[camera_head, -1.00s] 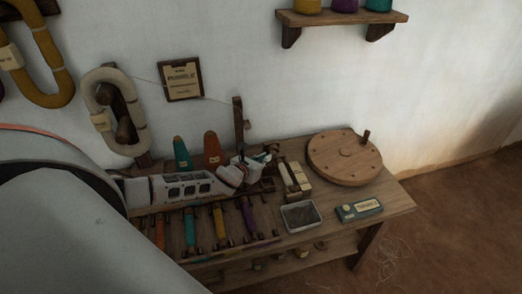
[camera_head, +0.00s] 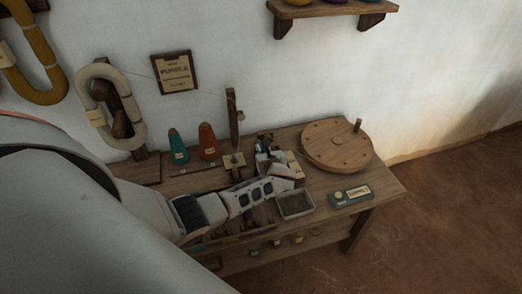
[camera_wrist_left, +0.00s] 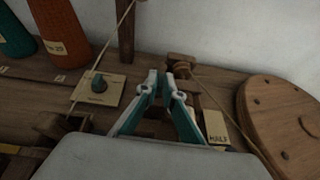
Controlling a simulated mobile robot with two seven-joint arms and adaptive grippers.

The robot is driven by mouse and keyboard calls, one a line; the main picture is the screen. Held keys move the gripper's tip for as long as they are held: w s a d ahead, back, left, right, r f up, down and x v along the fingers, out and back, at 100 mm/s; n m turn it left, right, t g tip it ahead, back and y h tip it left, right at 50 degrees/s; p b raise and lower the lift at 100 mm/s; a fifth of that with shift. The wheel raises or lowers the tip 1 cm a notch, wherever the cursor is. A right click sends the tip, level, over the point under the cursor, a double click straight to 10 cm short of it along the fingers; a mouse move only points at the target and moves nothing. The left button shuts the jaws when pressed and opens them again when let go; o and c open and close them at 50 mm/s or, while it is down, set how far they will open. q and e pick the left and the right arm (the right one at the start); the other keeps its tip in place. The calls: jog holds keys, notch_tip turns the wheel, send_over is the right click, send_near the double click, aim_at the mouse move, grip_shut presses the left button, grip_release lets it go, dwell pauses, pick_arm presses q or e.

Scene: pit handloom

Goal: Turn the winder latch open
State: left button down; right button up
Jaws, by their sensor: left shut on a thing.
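My left gripper (camera_head: 263,153) reaches over the bench to the small dark wooden winder (camera_head: 266,137). In the left wrist view its white and teal fingers (camera_wrist_left: 162,76) are close together, shut on a small part at the winder's near side. The fingers mostly hide that part, the winder latch. The winder's wooden spool end (camera_wrist_left: 181,66) shows just beyond the fingertips. A cream card reading "HALF" (camera_wrist_left: 216,127) stands just right of the fingers. My right gripper is not in view.
A round wooden wheel (camera_head: 337,147) with a peg is to the right. Teal (camera_head: 177,147) and orange (camera_head: 208,142) cones and a knob plate (camera_wrist_left: 97,90) are to the left.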

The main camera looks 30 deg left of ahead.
pick_arm(q)
jog(key=shift+n+g, duration=0.3)
jog(key=shift+n, duration=0.1)
jog(key=c, duration=2.2)
grip_release()
jog(key=shift+w, duration=0.1)
jog(key=shift+y, duration=0.3)
jog(key=shift+s+d+r, duration=0.1)
jog(key=shift+s+d, duration=0.25)
jog(key=shift+d, duration=0.1)
jog(key=v, duration=1.1)
jog(key=shift+a+r, duration=0.1)
